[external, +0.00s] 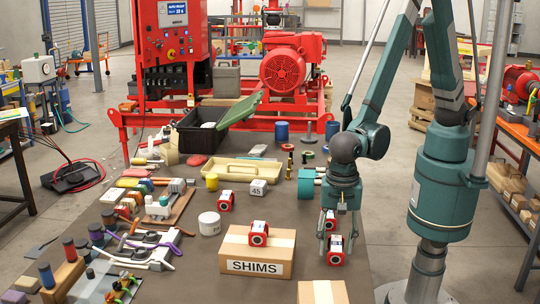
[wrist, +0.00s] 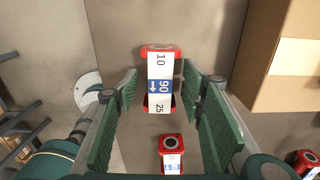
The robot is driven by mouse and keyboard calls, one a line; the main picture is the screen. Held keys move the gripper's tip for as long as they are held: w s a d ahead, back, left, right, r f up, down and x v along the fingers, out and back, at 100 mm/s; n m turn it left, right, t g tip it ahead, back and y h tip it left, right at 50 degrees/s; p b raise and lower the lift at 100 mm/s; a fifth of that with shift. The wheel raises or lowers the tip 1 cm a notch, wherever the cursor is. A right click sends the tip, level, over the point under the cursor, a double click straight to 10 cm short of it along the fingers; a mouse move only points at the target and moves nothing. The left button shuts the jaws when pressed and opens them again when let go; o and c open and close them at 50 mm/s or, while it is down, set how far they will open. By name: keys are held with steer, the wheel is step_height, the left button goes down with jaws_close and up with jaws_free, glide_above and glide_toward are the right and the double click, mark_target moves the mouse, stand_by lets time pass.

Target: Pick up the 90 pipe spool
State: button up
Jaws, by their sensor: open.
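The 90 pipe spool (wrist: 161,77) has red ends and a white band reading 10, 90 and 25, with the 90 on a blue panel with an arrow. In the wrist view it lies between and beyond my open fingers (wrist: 161,80), with gaps on both sides. In the external view my gripper (external: 337,240) points down at the table's right side, over a red spool (external: 336,250) that appears to be the same one. A second red spool (wrist: 172,155) lies close by, lower in the wrist view; its label is too small to read.
The SHIMS box (external: 257,252) stands left of my gripper with a red spool (external: 259,233) on top. Another red spool (external: 226,201) stands behind it. A second cardboard box (external: 322,292) is at the front edge. A teal part (external: 306,185) stands behind my gripper.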

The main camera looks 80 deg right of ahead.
mark_target(336, 243)
steer(key=shift+c, duration=0.7)
steer(key=c, duration=1)
steer(key=shift+r, duration=0.1)
steer(key=shift+r+p, duration=0.45)
steer(key=shift+r, duration=4.5)
